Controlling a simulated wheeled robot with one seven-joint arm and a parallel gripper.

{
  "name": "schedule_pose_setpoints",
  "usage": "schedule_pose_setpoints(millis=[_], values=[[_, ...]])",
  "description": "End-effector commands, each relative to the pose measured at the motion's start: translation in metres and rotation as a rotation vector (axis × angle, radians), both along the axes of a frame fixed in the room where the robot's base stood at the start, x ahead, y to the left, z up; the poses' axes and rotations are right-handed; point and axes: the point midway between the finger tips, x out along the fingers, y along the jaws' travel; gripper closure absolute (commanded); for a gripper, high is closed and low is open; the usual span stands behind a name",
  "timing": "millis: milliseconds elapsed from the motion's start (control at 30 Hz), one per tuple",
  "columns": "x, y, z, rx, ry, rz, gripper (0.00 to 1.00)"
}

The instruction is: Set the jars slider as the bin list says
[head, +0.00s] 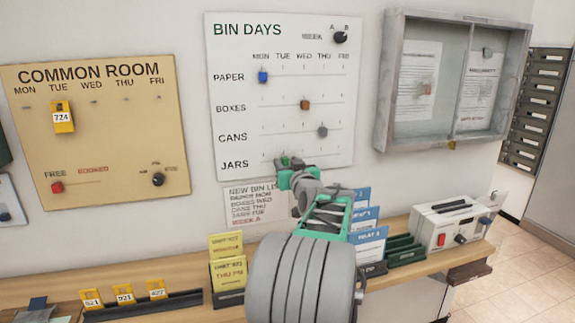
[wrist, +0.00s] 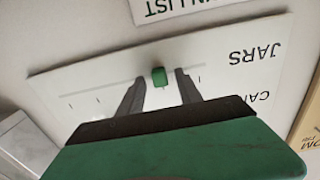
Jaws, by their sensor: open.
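The jars slider is a small green block (head: 285,160) on the lowest row of the white BIN DAYS board (head: 225,60), roughly below the TUE heading. It also shows in the wrist view (wrist: 159,77), where the board appears upside down. My gripper (wrist: 159,84) is open, with one dark finger on each side of the slider; slight gaps show, and I cannot tell if either finger touches. In the head view my gripper (head: 291,172) partly covers the jars row. The bin list (head: 253,203) below the board reads paper Mon, boxes Wed, cans Thu, jars Tue, week A.
Above are the blue paper slider (head: 263,77) at MON, brown boxes slider (head: 305,105) at WED, grey cans slider (head: 323,131) at THU and black week knob (head: 340,38). A glass case (head: 382,85) is right. Card holders and a white device (head: 440,222) stand on the shelf below.

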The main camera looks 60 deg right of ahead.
Motion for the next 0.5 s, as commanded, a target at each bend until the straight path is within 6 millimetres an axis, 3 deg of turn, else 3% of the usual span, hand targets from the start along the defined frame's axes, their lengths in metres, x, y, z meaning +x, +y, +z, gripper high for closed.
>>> schedule_pose_setpoints(millis=[167, 500], values=[[-0.004, 0.003, 0.0, -0.001, -0.001, -0.001, 0.58], [-0.053, 0.042, -0.001, -0.001, 0.0, -0.003, 0.58]])
